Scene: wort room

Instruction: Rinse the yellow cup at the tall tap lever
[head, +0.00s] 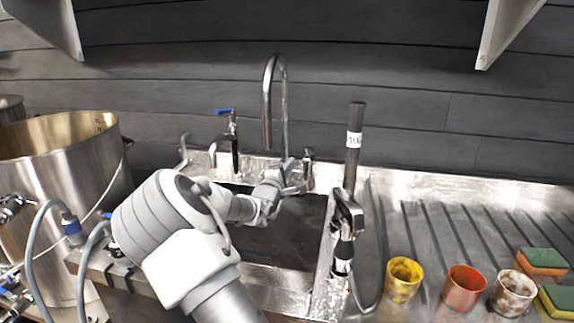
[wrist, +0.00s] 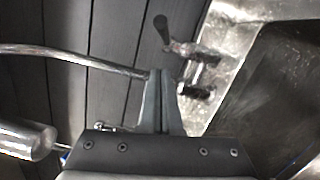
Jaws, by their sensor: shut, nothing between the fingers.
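The yellow cup (head: 404,280) stands upright on the drainboard, right of the sink, with dark patches on it. The tall tap (head: 268,105) rises behind the sink, its curved spout hanging over it. The tap's lever appears to be the dark-handled one (wrist: 161,32) in the wrist view, on a metal fitting. My gripper (head: 293,180) is over the back of the sink, near the tap's base. In the wrist view its fingers (wrist: 160,80) are together and empty, just short of the lever fitting. Whether they touch it I cannot tell.
An orange cup (head: 465,291), a whitish stained cup (head: 513,293) and two sponges (head: 541,262) sit to the right. A dark upright sprayer pipe (head: 353,150) stands at the sink's right edge. A blue-handled valve (head: 232,130) is left of the tap. A large steel pot (head: 65,165) stands left.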

